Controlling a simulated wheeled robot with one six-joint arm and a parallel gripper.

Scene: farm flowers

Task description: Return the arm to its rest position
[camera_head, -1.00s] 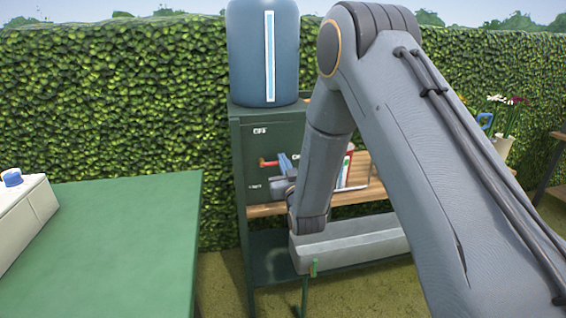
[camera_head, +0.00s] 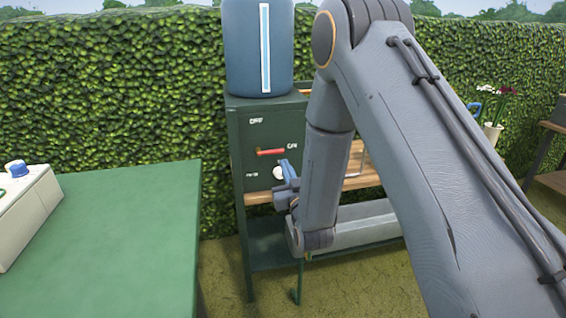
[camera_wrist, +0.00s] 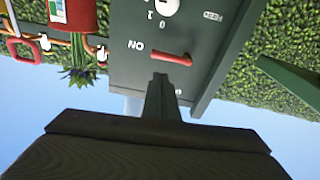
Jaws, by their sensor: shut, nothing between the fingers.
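My arm (camera_head: 400,130) reaches forward and bends down across the right half of the head view. My gripper (camera_head: 285,165) is in front of the dark green panel (camera_head: 245,135), just below and right of a red lever (camera_head: 271,152). In the wrist view my gripper (camera_wrist: 160,78) is shut and empty, its tip just short of the red lever (camera_wrist: 172,58). I cannot tell whether they touch. The lever lies level, near the ON mark. A white knob (camera_head: 279,172) sits below it.
A blue tank (camera_head: 260,50) stands on the green cabinet. A grey trough (camera_head: 365,228) lies low behind my forearm. A green table (camera_head: 120,240) with a white box (camera_head: 22,215) is at left. Flowers (camera_head: 498,110) stand at right. A hedge closes the back.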

